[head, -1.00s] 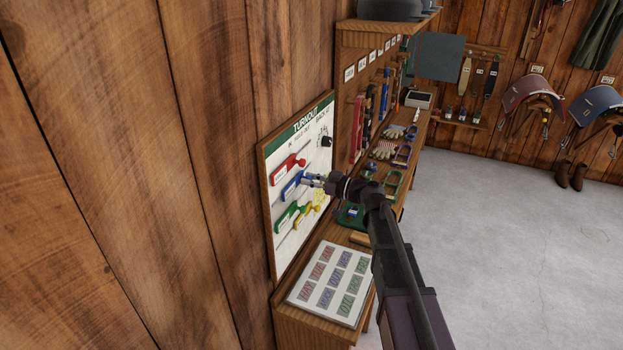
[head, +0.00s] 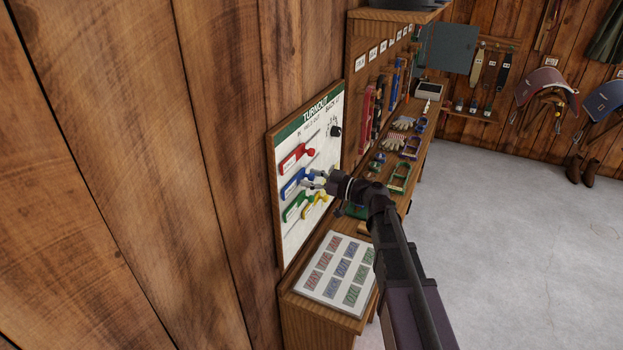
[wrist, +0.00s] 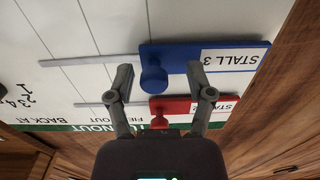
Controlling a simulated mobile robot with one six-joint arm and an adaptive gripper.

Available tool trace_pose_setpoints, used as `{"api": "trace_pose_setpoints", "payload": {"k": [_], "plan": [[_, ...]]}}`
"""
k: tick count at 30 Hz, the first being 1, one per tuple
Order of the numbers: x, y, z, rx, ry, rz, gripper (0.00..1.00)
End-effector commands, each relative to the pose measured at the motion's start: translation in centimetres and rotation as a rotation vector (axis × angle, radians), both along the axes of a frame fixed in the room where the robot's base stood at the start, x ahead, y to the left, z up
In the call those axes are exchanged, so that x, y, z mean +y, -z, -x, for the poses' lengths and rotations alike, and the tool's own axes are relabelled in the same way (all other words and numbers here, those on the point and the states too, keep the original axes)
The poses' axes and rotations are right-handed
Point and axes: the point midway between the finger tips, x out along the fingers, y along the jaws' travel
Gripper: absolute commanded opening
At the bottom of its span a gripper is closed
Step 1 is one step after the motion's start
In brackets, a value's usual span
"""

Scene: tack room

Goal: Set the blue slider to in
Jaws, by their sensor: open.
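The blue slider (head: 292,187) is on the white TURNOUT board (head: 286,232) on the wall, below the red slider (head: 293,161). The wrist view is upside down and shows the blue slider (wrist: 185,56) with its label STALL 3 and round knob (wrist: 153,80). Its plate is near the board's wooden edge, and its bare track runs to the left there. My gripper (wrist: 160,72) is open, its fingers on either side of the blue knob; I cannot tell whether they touch it. The IN heading is hidden in the wrist view.
Green (head: 294,208) and yellow (head: 314,205) sliders sit just below the blue one. The red slider (wrist: 172,107) is close by the fingers in the wrist view. A bench with a button panel (head: 336,268) stands below the board.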

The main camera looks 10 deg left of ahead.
Motion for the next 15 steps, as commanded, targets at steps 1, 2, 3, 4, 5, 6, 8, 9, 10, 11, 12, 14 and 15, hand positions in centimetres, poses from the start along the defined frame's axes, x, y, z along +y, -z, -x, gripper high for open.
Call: {"api": "trace_pose_setpoints", "payload": {"k": [1,2,3,4,5,6,8,9,10,11,12,14,15], "plan": [[0.0,0.0,0.0,0.0,0.001,0.0,0.69],[0.0,0.0,0.0,0.0,0.001,0.0,0.69],[0.0,0.0,0.0,0.0,0.001,0.0,0.69],[-0.1,0.0,0.0,0.0,0.001,0.0,0.69],[-0.1,0.0,0.0,0.0,0.001,0.0,0.69],[-0.2,0.0,0.0,0.0,0.002,0.0,0.69],[-0.4,0.0,0.1,0.0,0.002,0.0,0.69],[-0.6,0.0,0.2,0.0,0.002,0.0,0.69],[-0.8,0.0,0.2,0.0,0.002,0.0,0.69],[-1.0,0.0,0.3,0.0,0.002,0.0,0.69],[-1.3,0.0,0.5,0.0,0.003,0.0,0.69],[-1.9,0.0,0.7,0.0,0.003,0.0,0.69],[-2.4,0.0,0.8,0.0,0.003,0.0,0.69]]}}
